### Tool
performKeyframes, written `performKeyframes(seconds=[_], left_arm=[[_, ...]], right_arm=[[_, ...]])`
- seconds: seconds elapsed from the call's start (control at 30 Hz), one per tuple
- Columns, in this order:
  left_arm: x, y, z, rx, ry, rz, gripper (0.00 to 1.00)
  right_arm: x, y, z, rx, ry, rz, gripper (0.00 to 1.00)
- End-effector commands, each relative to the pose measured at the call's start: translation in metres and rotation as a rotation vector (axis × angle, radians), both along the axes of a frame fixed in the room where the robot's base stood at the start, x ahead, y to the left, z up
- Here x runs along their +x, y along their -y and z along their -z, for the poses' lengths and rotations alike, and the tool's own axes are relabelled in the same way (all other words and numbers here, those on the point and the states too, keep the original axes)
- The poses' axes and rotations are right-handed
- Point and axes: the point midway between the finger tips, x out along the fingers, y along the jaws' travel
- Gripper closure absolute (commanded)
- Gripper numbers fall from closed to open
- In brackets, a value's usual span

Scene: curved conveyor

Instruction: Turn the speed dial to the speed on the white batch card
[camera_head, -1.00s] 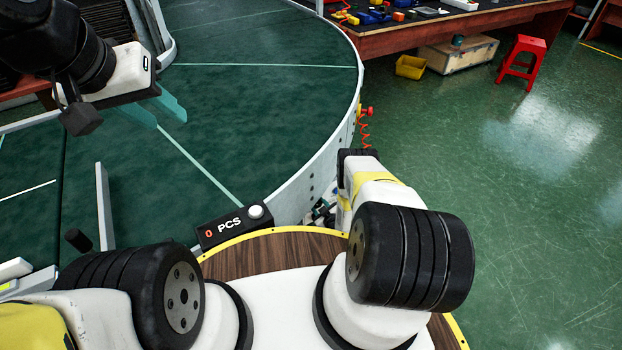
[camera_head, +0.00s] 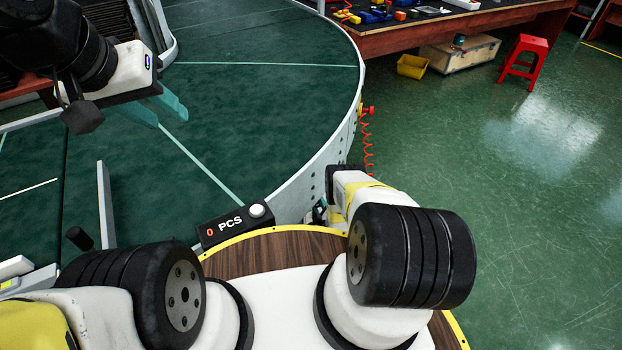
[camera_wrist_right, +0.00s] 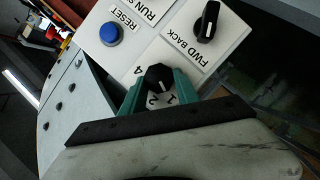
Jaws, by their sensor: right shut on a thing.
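In the right wrist view the black speed dial (camera_wrist_right: 158,76) sits on a white panel, with the printed numbers 4, 2 and 1 showing around it. A pale pointer mark on its face lies toward the side of the 2 and 1; its exact setting is unclear. My right gripper (camera_wrist_right: 161,82) is shut on the dial, a green finger on each side. In the head view my own arm hides that gripper. My left gripper (camera_head: 158,109) is open and empty above the green conveyor. I see no white batch card in either view.
Beside the dial are a blue RESET button (camera_wrist_right: 111,34) and a black FWD/BACK switch (camera_wrist_right: 207,21). The green curved conveyor (camera_head: 260,100) has a grey side wall. A black PCS counter (camera_head: 236,225) reads 0. A workbench (camera_head: 440,35) and a red stool (camera_head: 524,58) stand farther back.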

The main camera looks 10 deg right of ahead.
Motion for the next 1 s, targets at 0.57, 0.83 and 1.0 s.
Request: performKeyframes(seconds=[0.57,0.83,1.0], left_arm=[[0.0,0.0,0.0,0.0,0.0,0.0,0.64],[0.0,0.0,0.0,0.0,0.0,0.0,0.64],[0.0,0.0,0.0,0.0,0.0,0.0,0.64]], right_arm=[[0.0,0.0,0.0,-0.006,0.001,-0.001,0.41],[-0.002,0.0,0.0,-0.005,0.0,-0.001,0.41],[-0.022,0.001,-0.004,-0.005,-0.003,-0.001,0.41]])
